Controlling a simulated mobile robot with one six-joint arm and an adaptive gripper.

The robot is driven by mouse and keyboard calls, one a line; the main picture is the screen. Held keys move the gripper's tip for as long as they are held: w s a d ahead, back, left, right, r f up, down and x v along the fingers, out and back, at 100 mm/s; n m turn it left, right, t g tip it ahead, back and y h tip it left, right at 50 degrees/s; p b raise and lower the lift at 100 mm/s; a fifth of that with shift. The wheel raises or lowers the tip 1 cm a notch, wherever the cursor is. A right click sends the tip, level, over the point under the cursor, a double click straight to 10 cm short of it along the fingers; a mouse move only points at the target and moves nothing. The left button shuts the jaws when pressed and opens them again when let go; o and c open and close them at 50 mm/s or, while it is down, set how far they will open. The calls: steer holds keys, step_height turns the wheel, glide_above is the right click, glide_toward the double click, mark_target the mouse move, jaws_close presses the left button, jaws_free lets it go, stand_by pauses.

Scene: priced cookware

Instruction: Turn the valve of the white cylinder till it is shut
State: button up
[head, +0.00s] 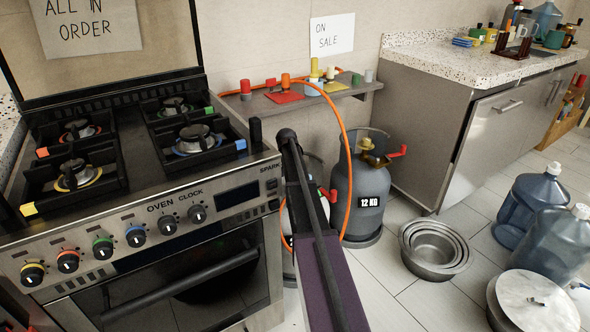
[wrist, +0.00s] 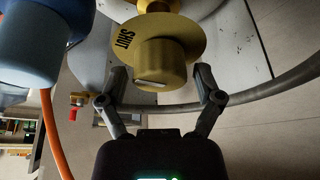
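The valve of the white cylinder shows in the wrist view as a brass knob (wrist: 163,66) in front of a round brass plate (wrist: 188,35) marked SHUT. A pale mark shows on the knob's lower edge; the word SHUT is to the upper left of it. My gripper (wrist: 161,86) is open, with one finger to each side of the knob's lower end. I cannot tell whether the fingers touch it. In the head view my arm hides most of the white cylinder (head: 286,222), and my gripper and the knob are hidden.
A grey guard ring (wrist: 268,92) curves close behind my fingers. A grey 12 KG cylinder (head: 369,187) with an orange hose (head: 349,150) stands to the right. The stove (head: 150,260) is close on the left. Nested metal bowls (head: 435,250) sit on the floor.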

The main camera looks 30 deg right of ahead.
steer(key=shift+n, duration=0.6)
